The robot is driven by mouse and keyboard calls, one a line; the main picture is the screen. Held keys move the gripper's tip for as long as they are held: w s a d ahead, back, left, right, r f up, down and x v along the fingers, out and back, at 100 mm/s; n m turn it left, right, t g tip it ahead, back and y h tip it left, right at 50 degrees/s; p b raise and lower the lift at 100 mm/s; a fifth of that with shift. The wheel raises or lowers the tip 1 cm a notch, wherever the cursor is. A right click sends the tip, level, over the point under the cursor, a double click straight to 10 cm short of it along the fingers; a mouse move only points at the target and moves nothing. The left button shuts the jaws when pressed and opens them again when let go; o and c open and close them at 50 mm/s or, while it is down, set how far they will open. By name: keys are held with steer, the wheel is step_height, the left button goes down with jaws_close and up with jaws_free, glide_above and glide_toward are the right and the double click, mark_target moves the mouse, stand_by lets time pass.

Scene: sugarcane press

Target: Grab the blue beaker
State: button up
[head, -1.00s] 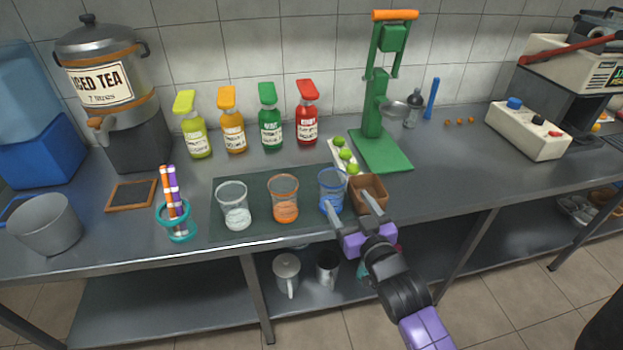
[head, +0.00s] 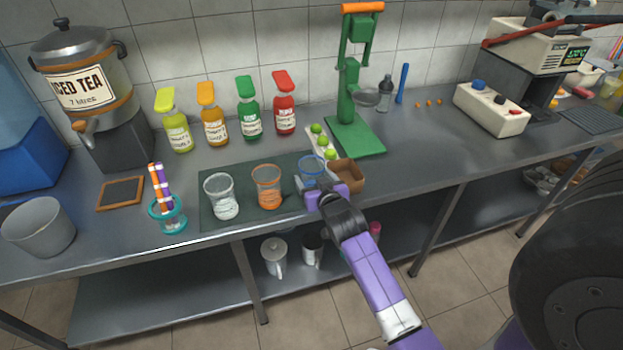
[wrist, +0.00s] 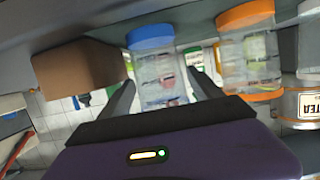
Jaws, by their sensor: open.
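The blue beaker (head: 311,168) is a clear cup with a blue rim, standing at the right end of the dark mat (head: 241,213). My gripper (head: 315,183) is at the beaker's near side and hides its lower part in the head view. In the wrist view the blue beaker (wrist: 158,70) lies between the two open fingers of my gripper (wrist: 163,98), with a finger on each side. I cannot tell whether either finger touches it.
An orange beaker (head: 267,187) and a clear white beaker (head: 222,196) stand to the left on the mat. A brown box (head: 348,176) is close on the right. A white tray of limes (head: 322,142) and a green press (head: 352,125) are behind.

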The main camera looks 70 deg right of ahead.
steer(key=shift+x, duration=1.1)
steer(key=c, duration=1.1)
steer(key=shift+c, duration=0.2)
